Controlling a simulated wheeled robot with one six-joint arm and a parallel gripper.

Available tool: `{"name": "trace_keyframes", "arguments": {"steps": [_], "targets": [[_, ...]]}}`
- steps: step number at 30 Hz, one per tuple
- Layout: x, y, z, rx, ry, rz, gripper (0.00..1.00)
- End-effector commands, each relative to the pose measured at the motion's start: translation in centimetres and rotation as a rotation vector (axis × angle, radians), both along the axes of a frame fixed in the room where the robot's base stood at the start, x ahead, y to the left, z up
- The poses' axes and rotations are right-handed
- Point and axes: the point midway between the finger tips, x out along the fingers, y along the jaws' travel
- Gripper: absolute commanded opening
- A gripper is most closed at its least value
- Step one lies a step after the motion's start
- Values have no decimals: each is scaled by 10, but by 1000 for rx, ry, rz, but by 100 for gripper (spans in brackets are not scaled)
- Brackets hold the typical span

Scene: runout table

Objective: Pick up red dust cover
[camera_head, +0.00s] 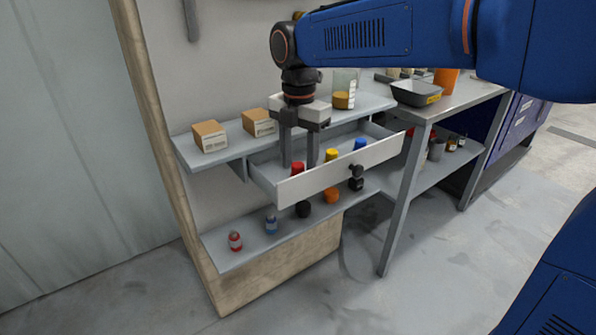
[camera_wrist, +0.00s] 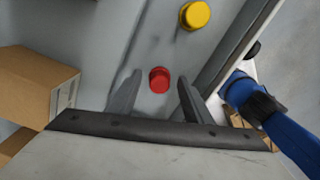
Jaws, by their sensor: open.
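The red dust cover (camera_head: 297,168) is a small round cap lying in the open drawer (camera_head: 330,180), near its left end. My gripper (camera_head: 299,166) points down into the drawer, open, with its fingers above and around the cover's place. In the wrist view the red cover (camera_wrist: 159,79) sits between the two fingers (camera_wrist: 158,90), a little beyond their tips and touching neither. In the head view a finger stands close to the cover, and part of the cover is hidden by the drawer front.
A yellow cap (camera_head: 331,155) and a blue cap (camera_head: 360,144) lie farther right in the drawer. Cardboard boxes (camera_head: 209,136) stand on the shelf at left. Small bottles (camera_head: 235,241) and a black and an orange cap (camera_head: 331,195) are on the lower shelf.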

Motion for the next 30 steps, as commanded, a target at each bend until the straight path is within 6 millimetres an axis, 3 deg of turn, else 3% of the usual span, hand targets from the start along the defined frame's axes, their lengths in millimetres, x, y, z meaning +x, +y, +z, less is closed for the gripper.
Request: {"name": "trace_keyframes", "arguments": {"steps": [6, 12, 23, 30], "targets": [[0, 0, 0, 1, -1, 0, 46], [0, 0, 0, 1, -1, 0, 2], [0, 0, 1, 1, -2, 0, 2], [1, 1, 29, 3, -5, 0, 2]]}}
